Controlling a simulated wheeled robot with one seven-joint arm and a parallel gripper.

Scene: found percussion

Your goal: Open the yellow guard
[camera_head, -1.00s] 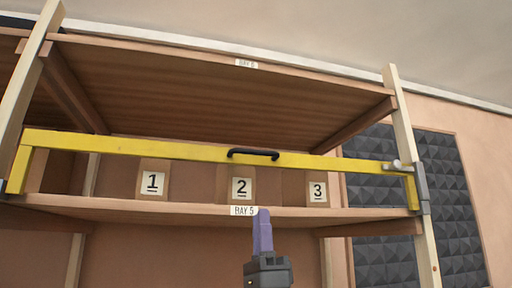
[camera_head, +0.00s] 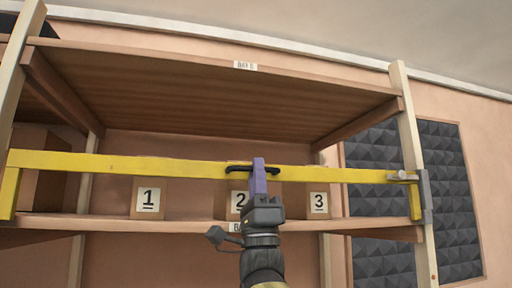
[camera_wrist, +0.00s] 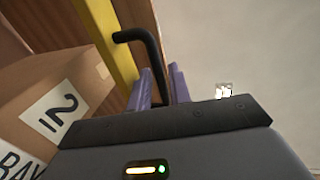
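The yellow guard (camera_head: 130,166) is a long bar across the front of the shelf bay, level and closed across it. Its black handle (camera_head: 236,169) sits near the middle of the bar, and a grey latch-like fitting (camera_head: 402,176) is at its right end. My gripper (camera_head: 259,162) is up at the handle, covering its middle in the head view. In the wrist view, the purple fingers (camera_wrist: 161,72) stand on both sides of the black handle (camera_wrist: 152,48), with a narrow gap showing, so they look open around it. The yellow bar (camera_wrist: 103,35) is beyond, at left.
Boxes labelled 1 (camera_head: 149,200), 2 (camera_head: 222,205) and 3 (camera_head: 319,203) stand on the shelf behind the guard. Wooden posts (camera_head: 408,130) flank the bay. Dark foam panels (camera_head: 455,200) hang on the wall at right.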

